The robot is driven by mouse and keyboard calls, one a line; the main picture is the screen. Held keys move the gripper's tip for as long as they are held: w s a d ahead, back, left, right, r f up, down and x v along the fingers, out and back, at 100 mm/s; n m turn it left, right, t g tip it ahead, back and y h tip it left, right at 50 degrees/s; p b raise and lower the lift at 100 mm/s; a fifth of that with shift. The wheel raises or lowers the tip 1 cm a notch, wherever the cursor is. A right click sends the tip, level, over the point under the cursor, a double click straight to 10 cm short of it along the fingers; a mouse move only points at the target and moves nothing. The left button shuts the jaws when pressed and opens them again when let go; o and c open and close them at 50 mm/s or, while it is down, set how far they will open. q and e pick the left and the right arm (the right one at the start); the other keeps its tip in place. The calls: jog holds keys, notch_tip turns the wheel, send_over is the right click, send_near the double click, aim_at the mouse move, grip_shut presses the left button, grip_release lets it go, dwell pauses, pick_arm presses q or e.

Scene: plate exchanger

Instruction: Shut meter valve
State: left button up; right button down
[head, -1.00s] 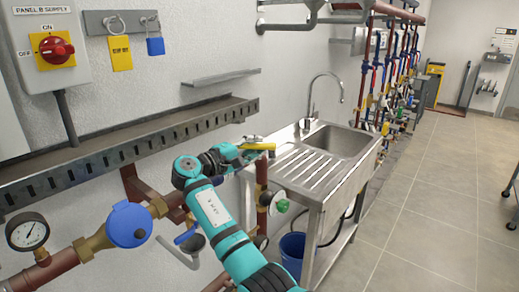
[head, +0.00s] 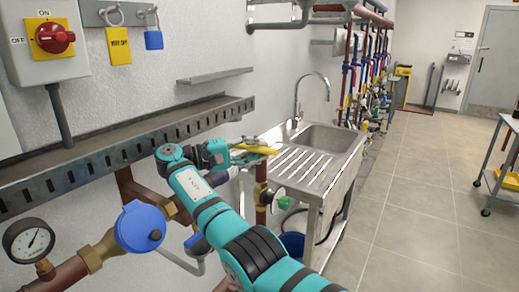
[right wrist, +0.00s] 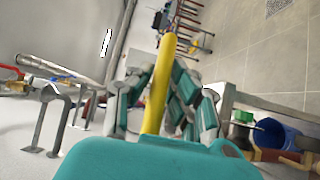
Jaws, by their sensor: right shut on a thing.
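The yellow valve lever (head: 264,150) is near the top of the upright pipe left of the sink, above a brass fitting (head: 261,193). My right gripper (head: 246,154) is at the lever, its teal fingers shut around it. In the right wrist view the yellow lever (right wrist: 158,88) runs lengthwise between the fingers of my right gripper (right wrist: 162,95). The valve body under the lever is mostly hidden by the gripper and arm. The blue-capped meter (head: 139,227) sits on the pipe at the lower left. My left gripper is not in view.
The sink (head: 318,150) stands just right of the lever. A green-handled tap (head: 283,202) is below it, with a blue bucket (head: 292,245) under the sink. A slotted metal tray (head: 120,150) runs along the wall. The floor at right is clear up to a cart (head: 505,165).

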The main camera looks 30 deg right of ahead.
jog(key=shift+a+f, duration=0.1)
jog(key=shift+f, duration=0.05)
jog(key=c, duration=1.3)
grip_release()
jog(key=shift+o, duration=0.2)
